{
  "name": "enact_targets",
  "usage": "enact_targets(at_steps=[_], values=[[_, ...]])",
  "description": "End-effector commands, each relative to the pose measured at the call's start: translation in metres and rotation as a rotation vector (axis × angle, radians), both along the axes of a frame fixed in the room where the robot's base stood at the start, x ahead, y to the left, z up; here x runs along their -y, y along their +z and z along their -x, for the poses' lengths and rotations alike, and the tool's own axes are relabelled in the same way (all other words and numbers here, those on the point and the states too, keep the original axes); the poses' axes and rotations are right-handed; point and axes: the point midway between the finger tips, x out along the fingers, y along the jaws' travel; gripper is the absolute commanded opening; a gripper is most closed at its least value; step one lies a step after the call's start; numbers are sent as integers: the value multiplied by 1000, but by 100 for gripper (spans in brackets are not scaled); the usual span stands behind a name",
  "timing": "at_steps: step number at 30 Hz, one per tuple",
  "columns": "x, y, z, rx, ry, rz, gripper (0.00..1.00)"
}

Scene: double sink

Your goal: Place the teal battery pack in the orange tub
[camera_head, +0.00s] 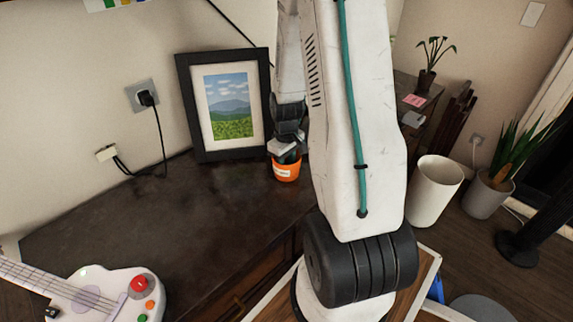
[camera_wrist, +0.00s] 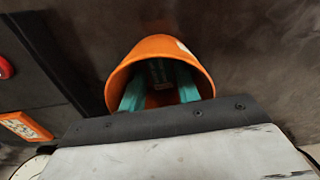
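The orange tub (camera_head: 287,173) stands on the dark tabletop, just right of the picture frame's foot. In the wrist view the tub (camera_wrist: 150,48) is tilted in the picture, with its mouth towards the camera. My gripper (camera_head: 288,156) is right above the tub. In the wrist view its two teal fingers (camera_wrist: 160,88) reach into the tub's mouth and stand apart. A darker teal piece, seemingly the battery pack (camera_wrist: 157,71), lies deeper inside the tub between the fingers. A gap shows beside it. The dark gripper body hides the tub's near rim.
A black picture frame (camera_head: 226,105) stands close behind and left of the tub. A toy guitar (camera_head: 100,295) lies at the table's front left. The tabletop (camera_head: 150,220) between them is clear. My arm hides the area right of the tub.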

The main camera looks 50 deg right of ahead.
Motion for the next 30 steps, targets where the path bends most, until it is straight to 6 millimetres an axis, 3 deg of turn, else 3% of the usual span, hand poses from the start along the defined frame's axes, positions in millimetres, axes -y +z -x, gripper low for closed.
enact_targets(at_steps=[12, 22, 26, 30], values=[[1, 83, -1, 5, 0, 3, 32], [-5, 122, -1, 4, 2, 3, 32], [-33, 151, -1, 16, 8, 10, 32], [-88, 200, 11, 39, 15, 20, 32]])
